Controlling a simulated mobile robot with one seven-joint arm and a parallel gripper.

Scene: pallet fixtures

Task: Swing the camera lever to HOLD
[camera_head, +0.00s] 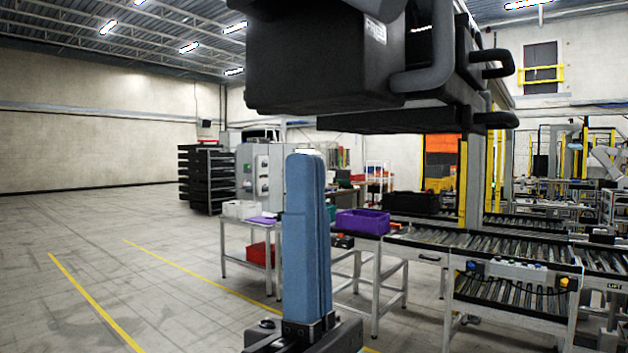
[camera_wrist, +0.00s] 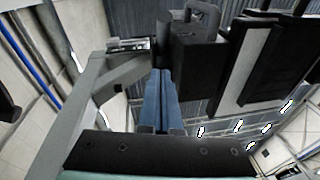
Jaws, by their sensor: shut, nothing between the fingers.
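My gripper (camera_head: 306,156) points straight up, its two blue fingers pressed together with nothing between them. A large black housing (camera_head: 310,60) hangs overhead; in the head view the fingertips are just below its underside, with a gap between. A thick dark curved bar (camera_head: 428,62) runs down its right side; I cannot tell if this is the camera lever. In the wrist view my gripper (camera_wrist: 163,75) is shut beside a black box (camera_wrist: 190,65) with a dark loop (camera_wrist: 204,14) on top. A small pale label (camera_head: 375,30) is unreadable. No HOLD mark can be made out.
A purple bin (camera_head: 362,222) stands on a bench end behind my gripper. Roller conveyors (camera_head: 500,245) fill the right side. A small table (camera_head: 240,222) holds bins. Open floor (camera_head: 90,235) with yellow lines lies to the left. A grey beam (camera_wrist: 75,110) shows in the wrist view.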

